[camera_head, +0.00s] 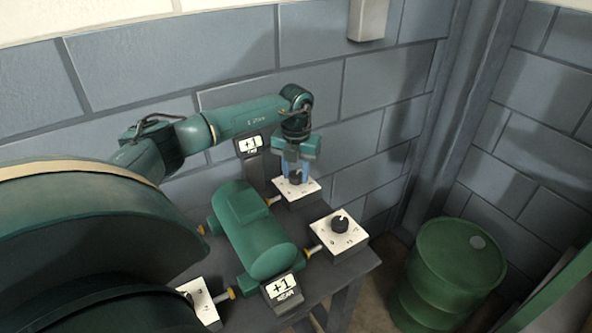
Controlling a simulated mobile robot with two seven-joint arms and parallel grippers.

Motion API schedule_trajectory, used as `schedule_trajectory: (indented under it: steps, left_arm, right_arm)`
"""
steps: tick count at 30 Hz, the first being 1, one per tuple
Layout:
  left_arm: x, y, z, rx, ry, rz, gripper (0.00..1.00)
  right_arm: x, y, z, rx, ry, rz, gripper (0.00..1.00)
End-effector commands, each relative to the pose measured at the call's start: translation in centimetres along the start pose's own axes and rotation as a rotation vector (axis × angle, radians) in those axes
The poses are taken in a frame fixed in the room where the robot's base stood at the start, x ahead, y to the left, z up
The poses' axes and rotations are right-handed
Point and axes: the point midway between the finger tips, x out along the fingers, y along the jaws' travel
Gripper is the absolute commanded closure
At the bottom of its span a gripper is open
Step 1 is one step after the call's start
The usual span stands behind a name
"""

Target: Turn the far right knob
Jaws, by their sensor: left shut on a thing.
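The far knob on the right stands on a white dial plate (283,187) at the back of the table. My left gripper (295,172) reaches down over this plate from above, its blue fingers shut on the knob, which they mostly hide. My right gripper is not in view.
A green cylindrical housing (262,235) lies between the dials. A "+1" display (283,290) stands in front and another (249,146) behind. A green barrel (455,265) stands right of the table, near the wall.

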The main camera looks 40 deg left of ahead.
Motion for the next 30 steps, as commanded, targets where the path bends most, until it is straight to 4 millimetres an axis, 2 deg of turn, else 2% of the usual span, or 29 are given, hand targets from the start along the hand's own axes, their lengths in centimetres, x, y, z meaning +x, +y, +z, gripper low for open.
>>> schedule_trajectory:
  steps: [6,7,14,23,26,30]
  left_arm:
    - [-0.1,0.0,0.1,-0.003,-0.001,-0.001,0.89]
    - [-0.1,0.0,0.1,-0.003,-0.002,-0.001,0.64]
    - [0.0,0.0,0.0,-0.001,-0.001,-0.001,0.45]
    - [-0.3,0.0,0.1,0.0,-0.002,-0.001,0.44]
    - [-1.3,0.0,0.1,0.0,-0.004,-0.003,0.44]
    - [-4.0,0.0,0.2,0.001,-0.007,-0.004,0.44]
  right_arm:
    - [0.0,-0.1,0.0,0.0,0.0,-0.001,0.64]
    - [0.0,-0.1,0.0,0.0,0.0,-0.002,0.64]
    - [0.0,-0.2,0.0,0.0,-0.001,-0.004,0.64]
    - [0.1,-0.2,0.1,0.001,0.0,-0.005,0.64]
    - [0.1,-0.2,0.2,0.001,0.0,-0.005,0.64]
    - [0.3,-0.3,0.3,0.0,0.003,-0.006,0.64]
